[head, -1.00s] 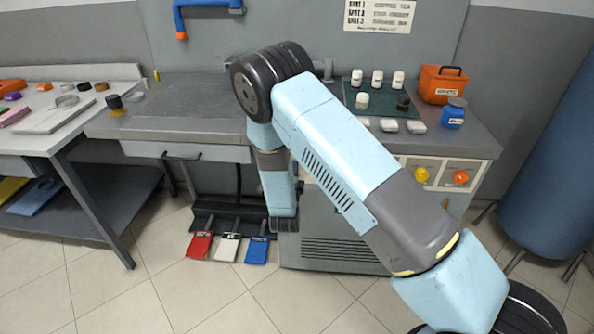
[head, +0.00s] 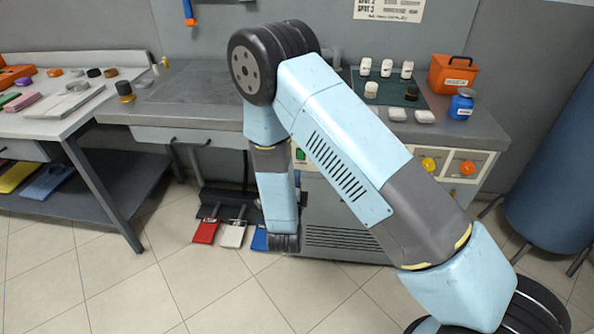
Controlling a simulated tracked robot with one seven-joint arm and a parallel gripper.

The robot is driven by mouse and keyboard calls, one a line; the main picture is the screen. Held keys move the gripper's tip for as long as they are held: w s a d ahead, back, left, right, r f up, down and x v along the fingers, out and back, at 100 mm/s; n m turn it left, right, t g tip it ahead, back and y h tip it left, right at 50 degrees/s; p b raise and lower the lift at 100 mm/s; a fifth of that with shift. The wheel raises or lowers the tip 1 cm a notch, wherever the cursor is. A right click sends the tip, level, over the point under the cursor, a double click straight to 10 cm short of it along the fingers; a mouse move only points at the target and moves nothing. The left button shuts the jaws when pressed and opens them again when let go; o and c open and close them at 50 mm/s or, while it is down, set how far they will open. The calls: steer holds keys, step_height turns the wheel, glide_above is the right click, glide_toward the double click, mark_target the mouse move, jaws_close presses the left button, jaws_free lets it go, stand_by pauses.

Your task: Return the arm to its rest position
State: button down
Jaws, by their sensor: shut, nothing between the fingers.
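My arm (head: 345,150) reaches across the view from the lower right, bends at a large dark joint in front of the work table (head: 195,90), and its forearm (head: 277,195) hangs down. The forearm ends in a dark ringed part in front of the cabinet, low near the floor pedals. My gripper's fingers do not show; they are hidden or too small to make out. Nothing held by the arm can be seen.
Red (head: 205,232), white (head: 232,236) and partly covered blue (head: 259,239) pedals lie left of the forearm's end. An orange box (head: 452,73) and blue jar (head: 461,103) stand on the table. A blue cylinder (head: 555,170) stands right. Tiled floor in front is clear.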

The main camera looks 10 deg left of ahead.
steer(key=shift+s+r, duration=0.15)
steer(key=shift+s, duration=0.6)
steer(key=shift+w, duration=0.1)
steer(key=w+d+r+n+g, duration=0.2)
steer(key=w+d+r+g, duration=0.2)
steer(key=w+r, duration=0.55)
steer(key=s+d+r+n+g+y, duration=0.1)
steer(key=d+r+n+g, duration=0.2)
steer(key=r, duration=0.5)
steer(key=s+d+r+n+g+y, duration=0.1)
steer(key=s+d+r+n, duration=0.1)
steer(key=d+r, duration=0.45)
steer(key=s+d+r+n+g, duration=0.2)
steer(key=s+d+r+n, duration=0.4)
steer(key=s+d+r, duration=0.4)
steer(key=s+d+r+n+g+h, duration=0.1)
steer(key=s+d+n, duration=0.1)
steer(key=s+d, duration=0.3)
steer(key=s+d+r+n+g+h, duration=0.1)
steer(key=s+d, duration=0.5)
steer(key=s, duration=0.8)
steer(key=shift+r+n+g+h, duration=0.3)
steer(key=shift+n+g, duration=0.4)
steer(key=shift+n, duration=0.1)
